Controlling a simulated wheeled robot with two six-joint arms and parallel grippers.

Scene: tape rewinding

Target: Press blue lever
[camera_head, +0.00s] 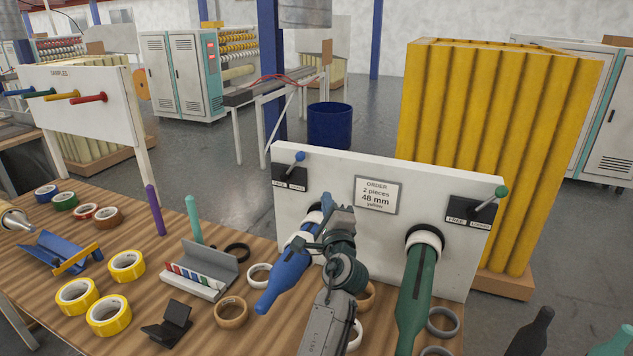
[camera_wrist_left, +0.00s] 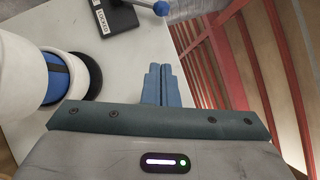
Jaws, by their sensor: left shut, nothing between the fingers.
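The blue lever (camera_head: 298,157) has a round blue knob and sits on a black plate at the upper left of the white panel (camera_head: 335,180). Its knob also shows at the top of the left wrist view (camera_wrist_left: 161,8), beside a label reading LOCKED. My left gripper (camera_head: 327,203) is shut and empty, in front of the panel, below and to the right of the lever. In the left wrist view its fingers (camera_wrist_left: 163,85) point up toward the knob, with a visible gap between. My right gripper is out of view.
A blue bottle-shaped spindle (camera_head: 285,280) sticks out beside my left gripper; a green one (camera_head: 414,300) is to the right. A green lever (camera_head: 500,191) is at the panel's upper right. Tape rolls (camera_head: 108,315) and a small tray (camera_head: 200,272) are on the wooden table.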

